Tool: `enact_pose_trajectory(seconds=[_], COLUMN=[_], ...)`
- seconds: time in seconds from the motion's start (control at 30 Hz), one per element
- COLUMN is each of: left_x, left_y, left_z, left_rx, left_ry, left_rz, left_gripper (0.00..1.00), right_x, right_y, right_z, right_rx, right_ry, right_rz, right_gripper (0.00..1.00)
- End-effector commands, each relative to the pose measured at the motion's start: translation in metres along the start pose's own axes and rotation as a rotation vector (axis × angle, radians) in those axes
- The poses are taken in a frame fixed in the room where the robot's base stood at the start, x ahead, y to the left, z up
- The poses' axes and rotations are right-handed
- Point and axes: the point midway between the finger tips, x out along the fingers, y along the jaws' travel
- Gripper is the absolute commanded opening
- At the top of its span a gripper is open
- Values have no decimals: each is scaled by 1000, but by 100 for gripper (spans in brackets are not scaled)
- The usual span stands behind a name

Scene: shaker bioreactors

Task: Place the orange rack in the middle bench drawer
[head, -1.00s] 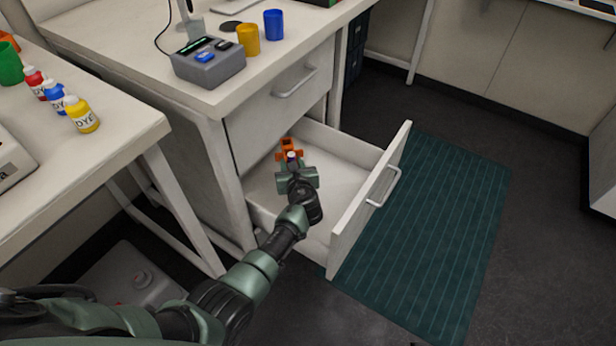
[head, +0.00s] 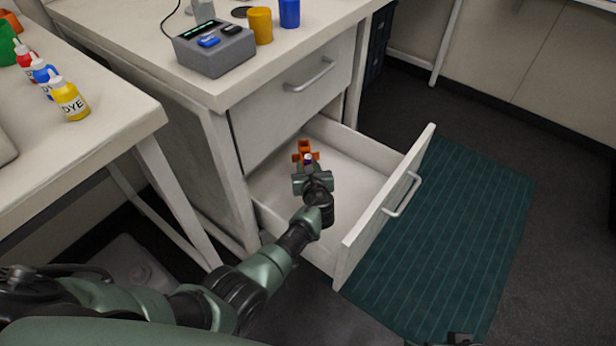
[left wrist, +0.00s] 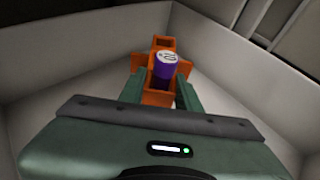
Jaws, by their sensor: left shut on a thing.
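The orange rack (head: 305,149) is in my left gripper (head: 308,164), inside or just over the open drawer (head: 350,187), near its back left. In the left wrist view the orange rack (left wrist: 161,96) stands between the green fingers of my left gripper (left wrist: 160,92), which are shut on it. A purple vial with a white marked cap (left wrist: 166,63) sits in the rack. The drawer's pale walls (left wrist: 75,55) surround the rack there. I cannot tell whether the rack touches the drawer floor.
A closed drawer (head: 290,95) is above the open one. On the bench stand a grey device (head: 214,47), a yellow cup (head: 260,26) and a blue cup (head: 289,12). Dye bottles (head: 70,98) stand on the left table. A green mat (head: 450,240) lies right of the drawer.

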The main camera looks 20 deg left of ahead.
Motion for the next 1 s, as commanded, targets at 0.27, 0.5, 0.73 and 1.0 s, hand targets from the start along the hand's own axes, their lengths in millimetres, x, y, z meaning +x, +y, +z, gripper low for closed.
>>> enact_pose_trajectory(seconds=[0.27,0.5,0.73,1.0], left_x=[10,14,14,15], left_y=[0,0,0,0], left_z=[-22,-34,-33,-35], left_rx=[1,0,0,0], left_ry=[0,-2,-1,-2], left_rz=[0,-1,-1,0], left_gripper=[0,0,0,0], right_x=[-19,-10,-10,-8], right_y=[1,0,0,0], right_z=[4,6,5,-2], right_rx=[1,1,1,0], right_ry=[14,13,16,48], right_rz=[3,3,3,2], right_gripper=[100,100,100,100])
